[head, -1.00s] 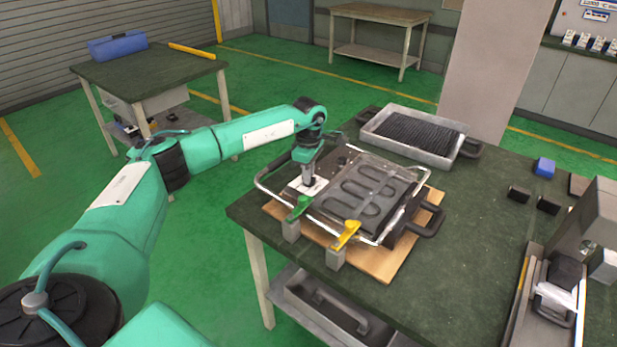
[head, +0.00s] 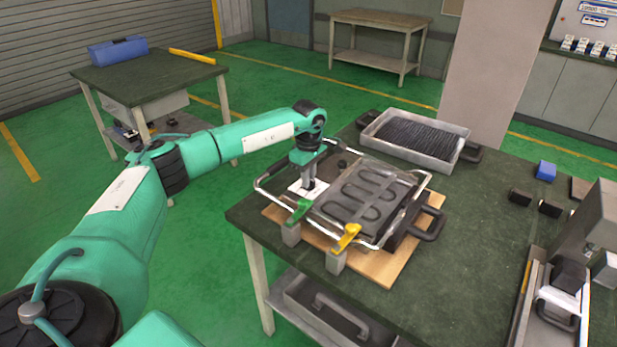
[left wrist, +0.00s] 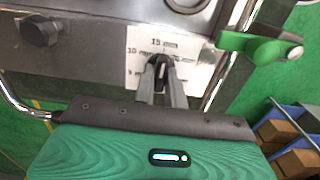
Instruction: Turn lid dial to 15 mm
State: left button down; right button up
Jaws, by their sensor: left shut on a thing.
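The heating element device (head: 365,197) sits on a wooden board on the dark green table, with a metal frame handle around it. In the left wrist view, a white label (left wrist: 190,50) shows "15 mm" at the top, "10 mm" at the left and a partly hidden lower mark. The black lid dial (left wrist: 159,70) stands in front of this label. My left gripper (left wrist: 161,84) is shut on the dial, with a finger on each side. In the head view my left gripper (head: 308,184) points down at the label. The dial's exact pointing direction is hard to tell.
A green lever (head: 299,211) and a yellow lever (head: 346,237) stand at the device's near edge. A black knob (left wrist: 40,31) sits left of the label. A grey tray (head: 416,137) with dark ribbed contents is behind.

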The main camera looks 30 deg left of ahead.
pick_arm(q)
jog(key=c, duration=1.4)
grip_release()
jog(key=shift+r, duration=0.1)
jog(key=shift+c, duration=0.2)
pick_arm(e)
jog(key=shift+s+f, duration=0.1)
jog(key=shift+s, duration=0.05)
pick_arm(q)
jog(key=shift+r, duration=0.25)
notch_tip(320, 180, up, 13)
jog(key=b, duration=0.1)
pick_arm(e)
jog(key=w+r, duration=0.1)
jog(key=w+a+r, duration=0.1)
jog(key=w, duration=0.1)
jog(key=shift+w+a+r, duration=0.15)
